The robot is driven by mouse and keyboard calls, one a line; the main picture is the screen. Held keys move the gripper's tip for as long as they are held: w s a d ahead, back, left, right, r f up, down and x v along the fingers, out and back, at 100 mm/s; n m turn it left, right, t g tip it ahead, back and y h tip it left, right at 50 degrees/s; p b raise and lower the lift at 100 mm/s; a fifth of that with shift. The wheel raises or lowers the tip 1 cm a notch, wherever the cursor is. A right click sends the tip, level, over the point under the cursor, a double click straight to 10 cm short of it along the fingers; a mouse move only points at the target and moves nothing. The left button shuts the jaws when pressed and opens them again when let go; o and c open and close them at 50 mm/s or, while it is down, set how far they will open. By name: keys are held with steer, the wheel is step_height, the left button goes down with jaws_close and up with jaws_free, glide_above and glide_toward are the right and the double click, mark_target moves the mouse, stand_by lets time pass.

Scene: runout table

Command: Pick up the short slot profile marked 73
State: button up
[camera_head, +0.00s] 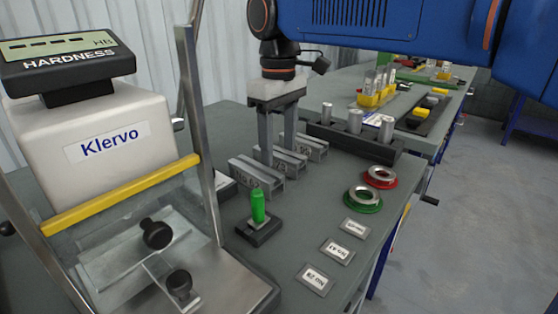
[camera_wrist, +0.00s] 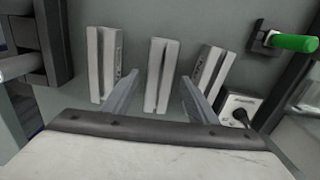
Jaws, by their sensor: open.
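Three short grey slot profiles lie in a row on the table: a front one (camera_head: 257,181), a middle one (camera_head: 290,163) and a back one (camera_head: 313,144). Their end markings are too small to read surely, so I cannot tell which is 73. My gripper (camera_head: 277,153) points down over the row, open and empty. In the wrist view, the middle profile (camera_wrist: 160,76) lies between my fingertips (camera_wrist: 160,84), with a gap on both sides. The other two profiles, left (camera_wrist: 103,62) and right (camera_wrist: 206,72), lie outside the fingers. Contact with the table is unclear.
A green-handled tool (camera_head: 258,207) on a dark base stands in front of the row. A dark rack with metal cylinders (camera_head: 355,122) is behind it. Rings on green (camera_head: 362,198) and red (camera_head: 380,177) bases and label plates (camera_head: 337,251) lie right. A hardness tester (camera_head: 95,130) stands left.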

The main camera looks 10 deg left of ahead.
steer(key=shift+f, duration=0.95)
steer(key=c, duration=1.3)
steer(key=shift+o, duration=0.2)
steer(key=shift+r, duration=0.1)
